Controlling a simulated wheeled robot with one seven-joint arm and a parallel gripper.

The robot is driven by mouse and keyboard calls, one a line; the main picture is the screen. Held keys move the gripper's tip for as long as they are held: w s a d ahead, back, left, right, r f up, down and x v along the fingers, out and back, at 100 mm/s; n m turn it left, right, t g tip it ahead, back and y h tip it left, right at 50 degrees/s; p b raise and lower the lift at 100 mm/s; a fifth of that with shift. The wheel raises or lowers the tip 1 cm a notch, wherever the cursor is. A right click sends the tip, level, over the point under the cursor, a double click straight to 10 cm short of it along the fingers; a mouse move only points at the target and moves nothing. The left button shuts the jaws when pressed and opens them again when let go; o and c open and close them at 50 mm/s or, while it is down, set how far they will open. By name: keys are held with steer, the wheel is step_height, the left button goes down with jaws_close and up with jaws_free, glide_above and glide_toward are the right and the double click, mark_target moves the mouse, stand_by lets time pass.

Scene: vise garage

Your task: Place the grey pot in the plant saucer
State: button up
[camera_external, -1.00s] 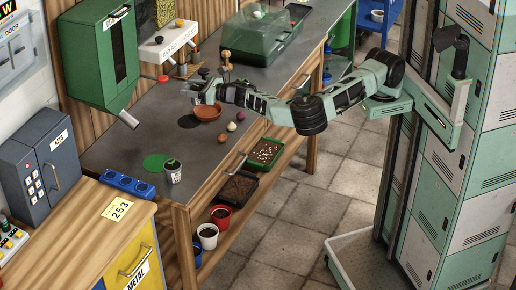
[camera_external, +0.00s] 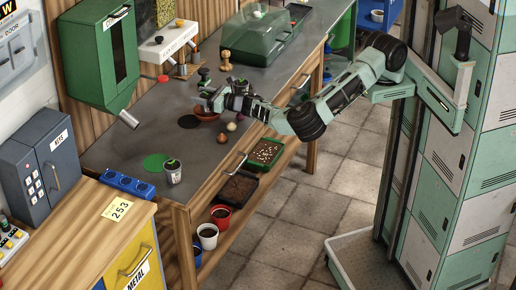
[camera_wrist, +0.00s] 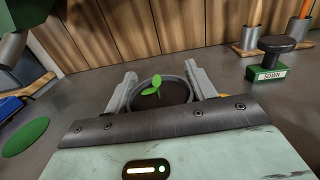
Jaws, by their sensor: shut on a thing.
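My gripper (camera_external: 207,101) is low over the bench, at the terracotta plant saucer (camera_external: 206,116). The gripper and arm partly cover the saucer. In the wrist view my gripper (camera_wrist: 161,78) has a finger on each side of the grey pot (camera_wrist: 176,94) and is shut on it. The pot's round rim, dark soil and a green seedling show between the fingers. The pot is mostly hidden in the external view, so I cannot tell whether it touches the saucer. The saucer is not clearly visible in the wrist view.
A black-handled stamp (camera_wrist: 270,62) stands to the right in the wrist view. Small bulbs (camera_external: 232,126) lie right of the saucer. A green-lidded propagator (camera_external: 262,38) stands behind.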

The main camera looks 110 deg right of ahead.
mark_target(210, 97)
steer(key=shift+f, duration=0.55)
steer(key=shift+f, duration=0.15)
steer(key=o, duration=1)
steer(key=shift+o, duration=0.2)
steer(key=shift+r, duration=0.2)
steer(key=shift+s+a+f, duration=0.15)
steer(key=shift+b+v, duration=1.2)
steer(key=shift+v, duration=0.05)
step_height(210, 97, up, 7)
steer(key=shift+r+b, duration=0.15)
steer(key=shift+b, duration=0.4)
